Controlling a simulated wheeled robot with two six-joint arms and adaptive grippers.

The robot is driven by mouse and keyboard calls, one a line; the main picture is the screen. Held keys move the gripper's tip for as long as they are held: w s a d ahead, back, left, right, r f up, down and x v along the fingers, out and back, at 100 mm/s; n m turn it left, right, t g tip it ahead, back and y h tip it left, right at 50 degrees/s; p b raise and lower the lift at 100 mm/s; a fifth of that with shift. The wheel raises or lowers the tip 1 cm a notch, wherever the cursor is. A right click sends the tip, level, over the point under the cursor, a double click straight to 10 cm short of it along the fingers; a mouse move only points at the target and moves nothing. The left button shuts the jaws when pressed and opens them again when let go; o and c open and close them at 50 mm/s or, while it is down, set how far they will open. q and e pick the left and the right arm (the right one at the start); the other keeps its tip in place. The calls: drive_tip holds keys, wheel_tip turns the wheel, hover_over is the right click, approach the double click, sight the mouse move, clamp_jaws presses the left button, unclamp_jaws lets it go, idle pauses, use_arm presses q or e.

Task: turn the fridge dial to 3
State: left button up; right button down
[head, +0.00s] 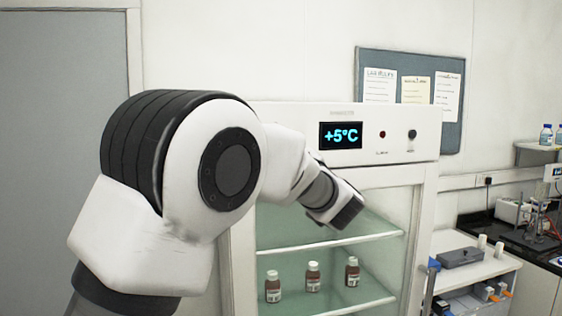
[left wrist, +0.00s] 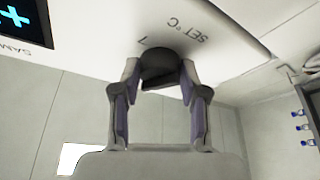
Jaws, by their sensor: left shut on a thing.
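The fridge (head: 428,200) is white with a glass front, and its display (head: 340,135) reads +5°C. In the left wrist view, my left gripper (left wrist: 160,80) is shut on the dark round dial (left wrist: 160,63) on the panel, one finger on each side. The marks "SET °C" and "7" show beside the dial, turned in the picture. The dial's pointer and its other numbers cannot be made out. A corner of the display (left wrist: 18,18) shows at upper left. In the head view my left arm covers the dial and the fingers. My right gripper is in neither view.
A red lamp (head: 382,134) and a small black knob (head: 412,134) sit right of the display. Several brown bottles (head: 313,277) stand on a shelf behind the glass. A side bench (head: 470,270) with equipment stands at right. A notice board (head: 412,85) hangs behind.

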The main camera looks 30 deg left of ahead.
use_arm(q)
drive_tip(key=shift+w+d+r+n+g+b, duration=0.1)
drive_tip(key=shift+n+g+b, duration=0.7)
drive_tip(key=shift+n, duration=1.15)
drive_tip(key=shift+w+d+r+n+g+b, duration=0.1)
drive_tip(key=shift+n+g+b, duration=0.65)
drive_tip(key=shift+n, duration=1.2)
drive_tip(key=shift+a, duration=0.1)
drive_tip(key=o, duration=1.1)
drive_tip(key=shift+o, duration=0.2)
drive_tip(key=v, duration=0.7)
drive_tip(key=shift+d, duration=0.2)
